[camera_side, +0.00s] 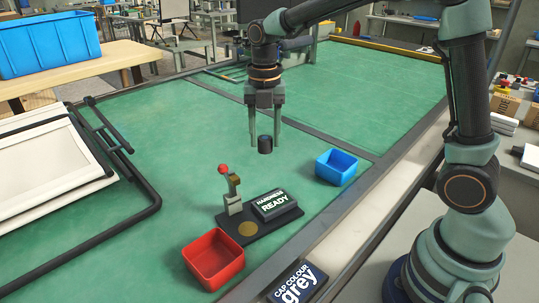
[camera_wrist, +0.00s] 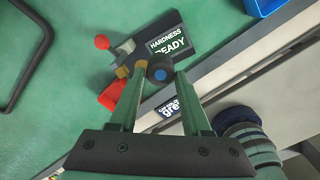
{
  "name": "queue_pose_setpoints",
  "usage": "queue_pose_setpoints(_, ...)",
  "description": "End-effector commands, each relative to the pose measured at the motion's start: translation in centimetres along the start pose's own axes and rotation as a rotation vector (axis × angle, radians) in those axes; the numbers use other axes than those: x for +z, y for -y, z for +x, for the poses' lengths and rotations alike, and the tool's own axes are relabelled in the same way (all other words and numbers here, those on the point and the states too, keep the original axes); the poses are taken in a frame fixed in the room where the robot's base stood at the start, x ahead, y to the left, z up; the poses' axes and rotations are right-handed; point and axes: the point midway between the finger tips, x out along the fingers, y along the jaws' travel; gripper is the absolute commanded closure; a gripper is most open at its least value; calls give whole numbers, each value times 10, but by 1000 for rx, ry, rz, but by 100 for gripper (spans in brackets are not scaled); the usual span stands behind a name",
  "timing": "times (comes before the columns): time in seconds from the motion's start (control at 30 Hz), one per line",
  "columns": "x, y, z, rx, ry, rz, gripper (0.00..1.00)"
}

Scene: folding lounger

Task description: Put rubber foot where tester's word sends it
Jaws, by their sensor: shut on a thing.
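My gripper (camera_side: 265,140) is shut on a dark cylindrical rubber foot (camera_side: 265,145) and holds it in the air above the green mat. In the wrist view the rubber foot (camera_wrist: 160,70) sits between the fingertips and shows a blue round centre. The hardness tester (camera_side: 234,192) has a red-knobbed lever, a brass-coloured disc (camera_side: 247,229) on its black base, and a display (camera_side: 271,204) reading "HARDNESS READY". The disc looks empty. A red bin (camera_side: 213,258) stands in front of the tester, and a blue bin (camera_side: 337,167) stands to its right. Both look empty.
A sign (camera_side: 297,283) at the table's front edge reads "CAP COLOUR grey". A lounger frame with white panels (camera_side: 50,165) lies on the left of the mat. A large blue crate (camera_side: 48,42) stands on a wooden bench behind. The mat behind the tester is clear.

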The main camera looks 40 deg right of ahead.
Motion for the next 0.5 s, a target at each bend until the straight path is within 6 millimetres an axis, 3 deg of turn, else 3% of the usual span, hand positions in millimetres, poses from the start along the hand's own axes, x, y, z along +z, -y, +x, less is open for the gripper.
queue_pose_setpoints(0.03, 20, 16, 8, -3, -3, 55, 100)
queue_pose_setpoints(0.2, 74, 66, 29, -2, -3, 211, 100)
queue_pose_setpoints(0.5, 139, 168, 64, -1, -2, 462, 100)
